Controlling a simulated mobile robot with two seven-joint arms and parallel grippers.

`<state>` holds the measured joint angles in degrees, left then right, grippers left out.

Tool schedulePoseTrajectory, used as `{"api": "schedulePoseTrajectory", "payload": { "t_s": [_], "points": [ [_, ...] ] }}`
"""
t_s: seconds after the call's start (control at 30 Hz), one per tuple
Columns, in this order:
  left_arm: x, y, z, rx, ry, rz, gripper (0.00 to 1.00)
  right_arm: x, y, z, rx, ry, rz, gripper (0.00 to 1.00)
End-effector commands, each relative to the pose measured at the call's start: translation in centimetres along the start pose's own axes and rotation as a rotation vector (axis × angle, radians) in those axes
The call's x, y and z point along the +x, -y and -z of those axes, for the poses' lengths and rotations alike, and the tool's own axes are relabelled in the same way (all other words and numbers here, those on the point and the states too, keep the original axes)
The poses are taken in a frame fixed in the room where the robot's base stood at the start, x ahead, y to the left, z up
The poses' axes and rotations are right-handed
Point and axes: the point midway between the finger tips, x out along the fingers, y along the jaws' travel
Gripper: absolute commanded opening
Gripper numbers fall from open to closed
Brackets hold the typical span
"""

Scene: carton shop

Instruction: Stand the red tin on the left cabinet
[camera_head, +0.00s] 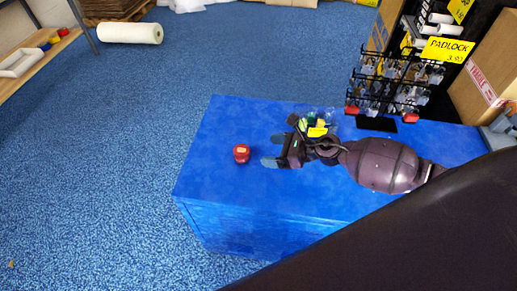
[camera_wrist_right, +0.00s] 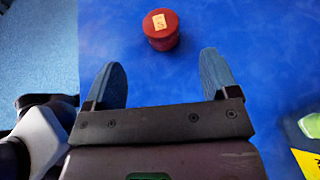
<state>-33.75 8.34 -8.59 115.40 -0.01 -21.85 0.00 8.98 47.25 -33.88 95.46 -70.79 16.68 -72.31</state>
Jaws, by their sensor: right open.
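The red tin (camera_head: 241,153) stands on the left part of the blue cabinet top (camera_head: 225,120), with a small yellow label on its lid. In the right wrist view the tin (camera_wrist_right: 161,30) is just beyond the fingertips, roughly centred between them. My right gripper (camera_head: 271,150) is open and empty, low over the cabinet to the right of the tin. Its two fingers (camera_wrist_right: 162,75) are spread and do not touch the tin. My left gripper is not in view.
A padlock rack (camera_head: 398,82) and a cardboard box (camera_head: 485,70) stand at the cabinet's right end. Small items with a yellow tag (camera_head: 317,132) sit behind my right wrist. A white roll (camera_head: 130,33) lies on the blue floor.

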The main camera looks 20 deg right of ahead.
Motion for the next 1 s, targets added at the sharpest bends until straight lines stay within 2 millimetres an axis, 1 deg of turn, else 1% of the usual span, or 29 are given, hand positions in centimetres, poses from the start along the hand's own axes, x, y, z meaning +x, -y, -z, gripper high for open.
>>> {"api": "schedulePoseTrajectory", "payload": {
  "t_s": [0.03, 0.1, 0.3, 0.87, 1.0],
  "points": [
    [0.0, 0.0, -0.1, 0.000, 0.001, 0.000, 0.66, -0.8, 0.0, 0.2, 0.001, -0.002, 0.000, 0.80],
    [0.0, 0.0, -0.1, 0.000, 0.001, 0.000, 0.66, -1.5, 0.0, 0.1, 0.000, -0.001, 0.001, 0.80],
    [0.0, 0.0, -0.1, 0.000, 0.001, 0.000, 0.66, -2.5, 0.0, 0.0, 0.001, 0.001, 0.000, 0.80],
    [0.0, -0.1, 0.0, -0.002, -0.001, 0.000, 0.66, -2.6, 0.0, 0.0, 0.001, 0.000, 0.000, 0.80],
    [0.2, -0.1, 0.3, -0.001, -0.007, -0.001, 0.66, -2.6, 0.0, 0.0, 0.001, 0.000, 0.000, 0.80]
  ]
}}
